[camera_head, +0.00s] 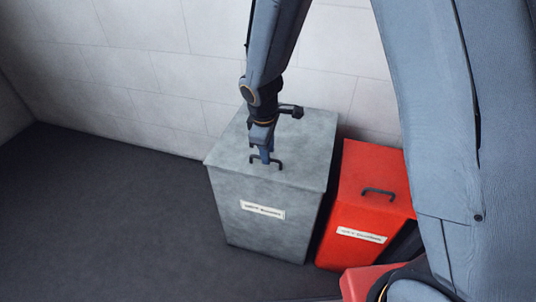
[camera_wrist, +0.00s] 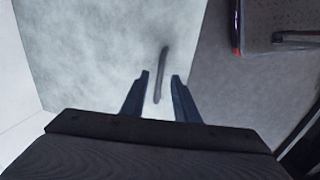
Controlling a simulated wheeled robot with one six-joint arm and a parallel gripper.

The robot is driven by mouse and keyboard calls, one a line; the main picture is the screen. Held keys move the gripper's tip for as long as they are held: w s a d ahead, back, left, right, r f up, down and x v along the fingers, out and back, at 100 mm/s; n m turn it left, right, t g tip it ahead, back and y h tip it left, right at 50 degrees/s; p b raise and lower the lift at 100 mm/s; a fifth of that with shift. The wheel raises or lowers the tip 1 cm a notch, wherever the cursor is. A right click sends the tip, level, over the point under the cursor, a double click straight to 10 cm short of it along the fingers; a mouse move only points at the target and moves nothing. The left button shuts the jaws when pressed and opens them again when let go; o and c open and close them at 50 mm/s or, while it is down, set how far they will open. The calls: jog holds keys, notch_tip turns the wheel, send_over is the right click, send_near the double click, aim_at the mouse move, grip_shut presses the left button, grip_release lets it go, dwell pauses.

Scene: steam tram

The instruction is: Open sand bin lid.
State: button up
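A grey metal bin (camera_head: 262,215) with a flat lid (camera_head: 300,140) stands against the wall. The lid is shut and has a dark bar handle (camera_head: 279,164) near its front edge. My gripper (camera_head: 265,161) points down at this handle. In the wrist view the handle (camera_wrist: 163,62) runs between the two fingers of my gripper (camera_wrist: 160,75), with a gap on each side, so the gripper is open. I cannot tell how deep the fingers reach around it. The bin has a white front label (camera_head: 262,210), too small to read surely.
A lower red bin (camera_head: 352,215) with a dark handle (camera_head: 379,193) and a white label stands close to the right, lid shut. The pale tiled wall (camera_head: 130,70) is right behind the grey bin. The dark floor (camera_head: 100,220) to the left is clear.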

jog(key=shift+w+f, duration=0.15)
jog(key=shift+f, duration=0.6)
grip_shut()
jog(key=shift+r, duration=0.15)
